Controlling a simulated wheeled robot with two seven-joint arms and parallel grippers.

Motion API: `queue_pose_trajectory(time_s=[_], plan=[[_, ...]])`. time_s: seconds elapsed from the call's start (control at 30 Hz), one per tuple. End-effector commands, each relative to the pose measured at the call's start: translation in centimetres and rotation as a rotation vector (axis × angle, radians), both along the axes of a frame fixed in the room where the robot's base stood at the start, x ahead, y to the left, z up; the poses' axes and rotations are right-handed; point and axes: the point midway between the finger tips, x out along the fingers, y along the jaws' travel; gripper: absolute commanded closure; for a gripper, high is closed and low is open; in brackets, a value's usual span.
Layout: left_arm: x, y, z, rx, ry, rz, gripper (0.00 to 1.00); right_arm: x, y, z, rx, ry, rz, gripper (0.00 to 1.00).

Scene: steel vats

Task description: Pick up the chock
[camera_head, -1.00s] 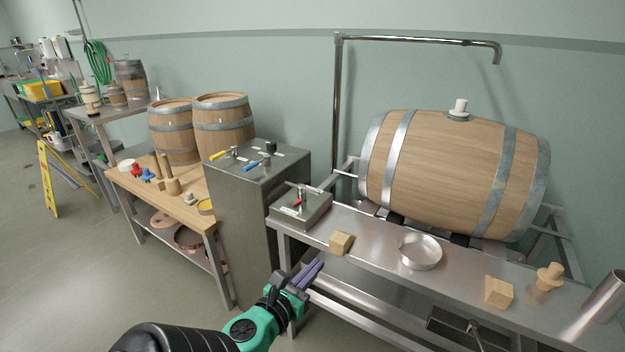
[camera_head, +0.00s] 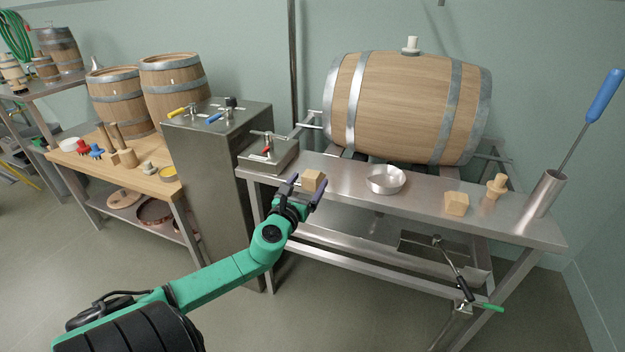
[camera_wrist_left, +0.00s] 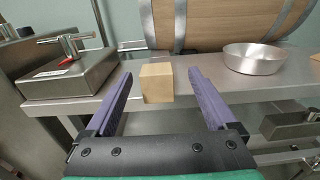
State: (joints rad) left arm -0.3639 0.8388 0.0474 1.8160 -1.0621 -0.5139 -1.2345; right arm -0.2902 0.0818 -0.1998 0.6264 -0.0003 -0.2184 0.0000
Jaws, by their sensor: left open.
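A wooden chock (camera_head: 313,180), a small pale block, sits on the steel bench near its front edge, left of the metal bowl. It also shows in the left wrist view (camera_wrist_left: 157,83), centred ahead between my fingers. My left gripper (camera_head: 308,187) is open, with its purple fingers apart at the bench edge close to the chock. In the left wrist view its fingers (camera_wrist_left: 160,92) stand on either side of the block with gaps on both sides. A second similar wooden block (camera_head: 456,204) sits farther right on the bench. My right gripper is not in view.
A metal bowl (camera_head: 385,180), a wooden bung (camera_head: 496,187) and a steel cylinder holding a blue-handled tool (camera_head: 546,193) stand on the bench. A steel box with a red-handled valve (camera_head: 268,153) is left of the chock. A large barrel (camera_head: 408,107) lies behind.

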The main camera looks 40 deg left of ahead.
Motion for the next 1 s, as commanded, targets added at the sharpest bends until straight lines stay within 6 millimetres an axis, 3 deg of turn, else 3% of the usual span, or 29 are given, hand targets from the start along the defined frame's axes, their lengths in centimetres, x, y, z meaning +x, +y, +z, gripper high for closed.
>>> queue_pose_trajectory(time_s=[0.33, 0.6, 0.83, 1.0], plan=[[4.6, 2.2, -0.1, 0.0, -0.003, 0.001, 0.1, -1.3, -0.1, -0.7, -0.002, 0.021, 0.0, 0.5], [5.1, 2.3, -0.2, 0.0, 0.001, -0.002, 0.1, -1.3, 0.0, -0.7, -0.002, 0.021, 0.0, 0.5], [5.1, 2.3, -0.2, 0.0, 0.001, -0.002, 0.98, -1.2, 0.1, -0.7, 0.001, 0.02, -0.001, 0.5], [5.1, 2.3, -0.2, 0.0, 0.0, -0.002, 1.0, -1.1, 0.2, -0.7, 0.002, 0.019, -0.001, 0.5]])
